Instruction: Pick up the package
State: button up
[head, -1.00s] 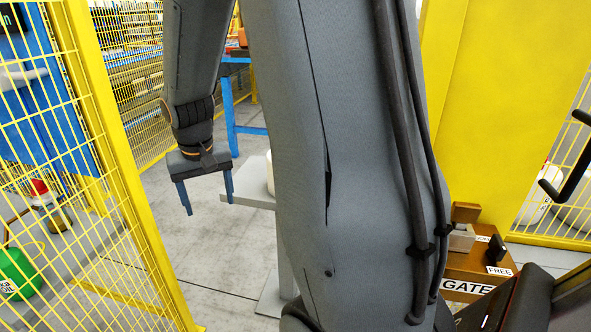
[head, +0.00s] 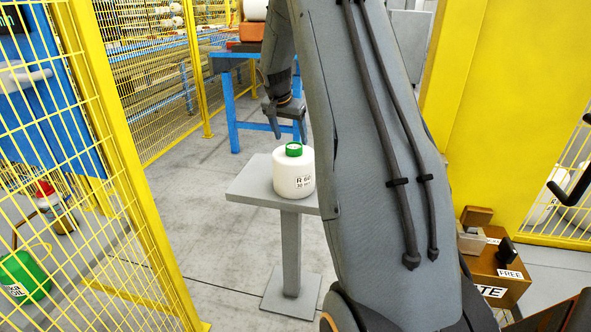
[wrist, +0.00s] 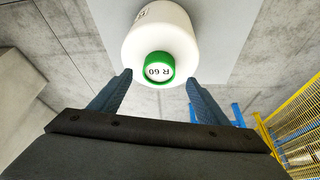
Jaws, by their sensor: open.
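The package looks like a white yarn bobbin (head: 293,174) with a green top marked R 60. It stands upright on a small grey pedestal table (head: 248,187). In the wrist view the bobbin (wrist: 160,32) lies ahead of the fingers, its green cap (wrist: 158,66) facing the camera between the fingertip lines. My gripper (head: 289,137) is open and empty, pointing down just above and behind the bobbin in the head view. Its two blue fingers (wrist: 160,82) are apart and do not appear to touch the bobbin. My arm hides the right part of the pedestal top.
Yellow mesh fencing (head: 95,120) stands on the left and a yellow panel (head: 487,110) on the right. A blue table (head: 233,105) is behind the pedestal. Grey floor is clear left of the pedestal.

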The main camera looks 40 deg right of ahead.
aim_at(294, 145)
jog(key=shift+p+x, duration=1)
jog(key=shift+x, duration=1.15)
jog(key=shift+s, duration=0.1)
grip_shut()
jog(key=shift+r, duration=0.15)
